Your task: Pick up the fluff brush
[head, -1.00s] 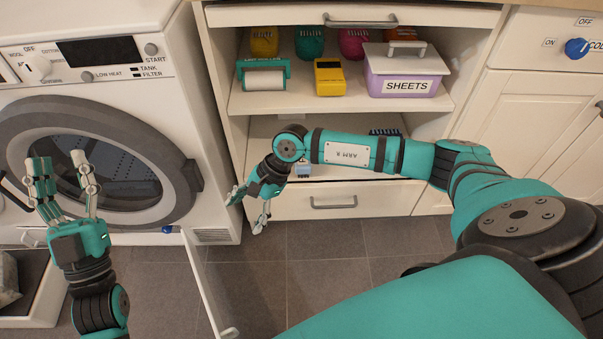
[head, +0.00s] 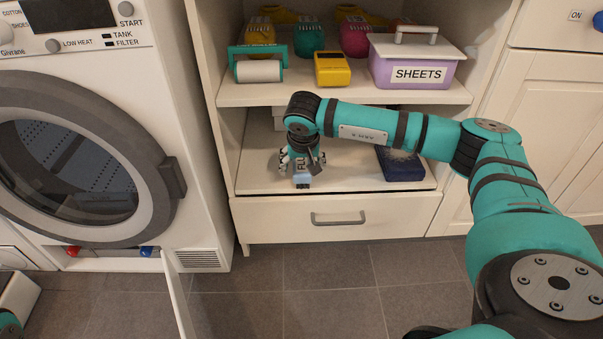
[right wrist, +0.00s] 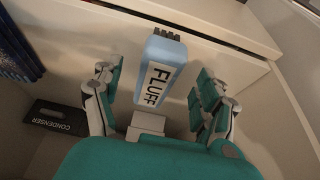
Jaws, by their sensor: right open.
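The fluff brush (right wrist: 160,72) is light blue with a white label reading FLUFF and dark bristles or a dark tip at its far end. In the head view the fluff brush (head: 302,178) shows at the front of the lower shelf, partly hidden by my right gripper (head: 301,163). In the right wrist view my right gripper (right wrist: 158,92) is open, with fingers on both sides of the brush and visible gaps. A pale block shows between the brush and my palm. My left gripper is out of view; only a teal bit of my left arm shows at the bottom left.
A dark blue box (head: 400,164) lies right on the lower shelf (head: 350,178). The upper shelf holds a roller (head: 258,70), a yellow box (head: 332,69) and a purple SHEETS box (head: 415,72). A black CONDENSER piece (right wrist: 60,117) shows in the wrist view. The dryer stands left.

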